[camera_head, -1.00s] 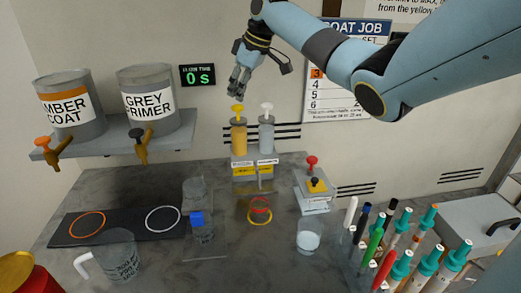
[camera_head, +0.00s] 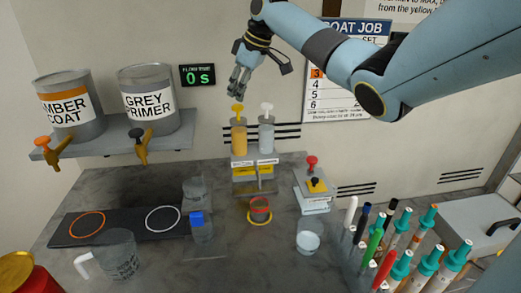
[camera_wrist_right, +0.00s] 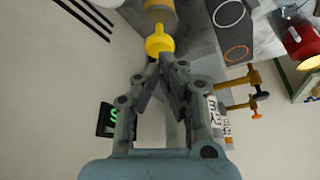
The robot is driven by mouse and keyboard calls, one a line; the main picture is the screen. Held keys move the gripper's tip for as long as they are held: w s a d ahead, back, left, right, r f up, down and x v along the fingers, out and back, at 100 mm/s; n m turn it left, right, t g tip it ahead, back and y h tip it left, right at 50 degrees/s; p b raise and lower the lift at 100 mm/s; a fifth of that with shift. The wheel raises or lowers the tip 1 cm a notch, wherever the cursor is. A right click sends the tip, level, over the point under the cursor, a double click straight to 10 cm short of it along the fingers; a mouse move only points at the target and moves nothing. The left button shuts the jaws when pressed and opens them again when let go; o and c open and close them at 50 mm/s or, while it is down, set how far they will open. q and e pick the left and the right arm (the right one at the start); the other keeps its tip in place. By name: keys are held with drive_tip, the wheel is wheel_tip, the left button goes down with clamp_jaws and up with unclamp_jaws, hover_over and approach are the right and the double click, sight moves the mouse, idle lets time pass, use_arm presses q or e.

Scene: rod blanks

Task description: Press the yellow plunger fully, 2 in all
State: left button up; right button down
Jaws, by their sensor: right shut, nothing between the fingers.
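The yellow plunger (camera_head: 238,108) tops an amber-filled dispenser (camera_head: 239,138) at the back of the bench. It stands raised above the dispenser body. My right gripper (camera_head: 237,93) is shut and empty, pointing down just above the yellow plunger in the head view. In the right wrist view the shut fingertips (camera_wrist_right: 166,58) are close to the yellow plunger (camera_wrist_right: 159,41); whether they touch I cannot tell. A red-rimmed cup (camera_head: 260,207) stands on a yellow ring below the dispensers. My left gripper is not in view.
A white plunger (camera_head: 267,107) on a clear dispenser stands just right of the yellow one. A shelf (camera_head: 110,140) with two paint cans is at left.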

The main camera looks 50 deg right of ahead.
sight(238, 106)
drive_tip(key=shift+f, duration=0.2)
drive_tip(key=shift+f+b, duration=0.45)
drive_tip(key=shift+f, duration=1.2)
drive_tip(key=shift+r, duration=0.1)
drive_tip(key=shift+r+p, duration=1.8)
drive_tip(key=shift+p, duration=0.4)
drive_tip(key=shift+f, duration=0.3)
